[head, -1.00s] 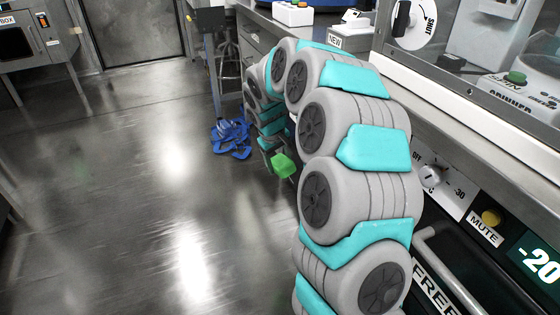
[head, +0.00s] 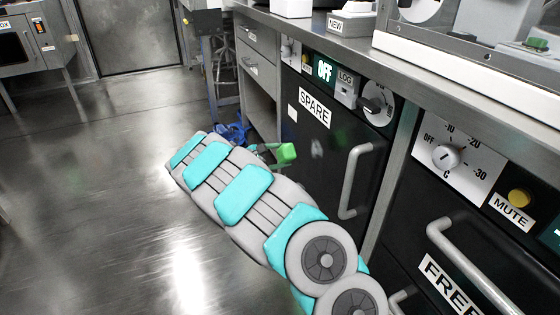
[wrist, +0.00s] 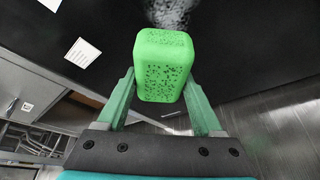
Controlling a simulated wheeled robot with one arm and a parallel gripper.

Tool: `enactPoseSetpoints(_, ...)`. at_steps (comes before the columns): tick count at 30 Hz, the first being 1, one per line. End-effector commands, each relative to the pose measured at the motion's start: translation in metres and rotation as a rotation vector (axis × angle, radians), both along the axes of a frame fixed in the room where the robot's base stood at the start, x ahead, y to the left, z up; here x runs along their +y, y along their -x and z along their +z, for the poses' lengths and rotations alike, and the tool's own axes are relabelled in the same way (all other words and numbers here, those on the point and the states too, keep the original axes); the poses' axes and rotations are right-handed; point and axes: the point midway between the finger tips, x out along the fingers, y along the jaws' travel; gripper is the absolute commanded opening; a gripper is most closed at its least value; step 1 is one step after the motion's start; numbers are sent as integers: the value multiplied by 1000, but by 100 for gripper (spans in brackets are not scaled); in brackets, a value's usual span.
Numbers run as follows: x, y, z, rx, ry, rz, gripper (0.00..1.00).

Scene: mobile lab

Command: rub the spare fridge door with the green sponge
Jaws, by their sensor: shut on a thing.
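The spare fridge door (head: 312,182) is a black panel labelled SPARE, with a vertical grey handle (head: 352,180) at its right side. A pale grey smudge (head: 317,148) marks the door, and it also shows at the top of the wrist view (wrist: 172,12). My gripper (head: 271,151) is shut on the green sponge (head: 287,153), left of the smudge in the head view. In the wrist view the speckled sponge (wrist: 163,62) sits between both green fingers, its far end close to the black door. I cannot tell whether it touches.
A freezer with a grey handle (head: 470,265) and a temperature dial (head: 446,156) stands to the right. A blue heap (head: 234,130) lies on the floor beyond my gripper. The floor at left is clear.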

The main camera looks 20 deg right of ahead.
Motion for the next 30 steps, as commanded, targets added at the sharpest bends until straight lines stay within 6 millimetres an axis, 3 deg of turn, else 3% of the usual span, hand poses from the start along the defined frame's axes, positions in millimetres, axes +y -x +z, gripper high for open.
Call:
enactPoseSetpoints(8, -2, -4, -3, -3, 24, 14, 23)
enactPoseSetpoints(24, -49, -5, -4, -3, 21, 13, 23)
enactPoseSetpoints(30, -56, -6, -3, -3, 22, 15, 23)
